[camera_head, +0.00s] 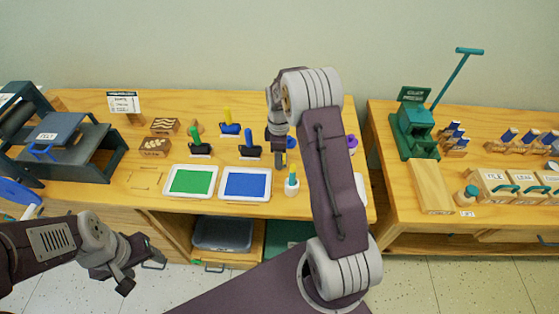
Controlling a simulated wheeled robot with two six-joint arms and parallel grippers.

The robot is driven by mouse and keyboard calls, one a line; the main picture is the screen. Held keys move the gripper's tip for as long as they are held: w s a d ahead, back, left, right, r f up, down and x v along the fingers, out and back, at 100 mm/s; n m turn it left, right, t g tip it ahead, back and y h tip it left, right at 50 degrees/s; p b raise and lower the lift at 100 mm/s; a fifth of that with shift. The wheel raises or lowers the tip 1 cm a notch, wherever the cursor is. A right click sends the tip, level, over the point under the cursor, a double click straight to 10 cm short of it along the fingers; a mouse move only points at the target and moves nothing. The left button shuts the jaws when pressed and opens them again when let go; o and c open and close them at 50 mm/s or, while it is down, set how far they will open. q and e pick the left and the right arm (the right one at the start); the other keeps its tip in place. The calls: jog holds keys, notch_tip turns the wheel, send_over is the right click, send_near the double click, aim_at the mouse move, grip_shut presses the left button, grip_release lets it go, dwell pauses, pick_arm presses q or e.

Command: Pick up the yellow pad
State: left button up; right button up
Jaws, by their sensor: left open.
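I cannot make out a yellow pad. A green pad (191,181) and a blue pad (246,185) lie in white trays on the left table. A white edge (362,187) shows just right of my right arm, which hides the rest of it. My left gripper (130,277) is open and empty, low in front of the table's left part. My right gripper (280,156) points down over the table, right of the blue pad. A small yellow patch shows at its tip, and I cannot tell what it is or whether the jaws are shut.
Stamps with yellow (229,121) and blue (249,142) handles stand behind the trays. A brush pot (292,185) stands right of the blue pad. A dark press (68,143) fills the left end. A green press (414,132) stands on the right table, across a gap.

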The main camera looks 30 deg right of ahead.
jog(key=s+d+r, duration=0.7)
jog(key=s+d, duration=0.1)
jog(key=shift+d+r, duration=0.25)
jog(key=shift+r, duration=0.1)
jog(key=shift+s+f, duration=0.1)
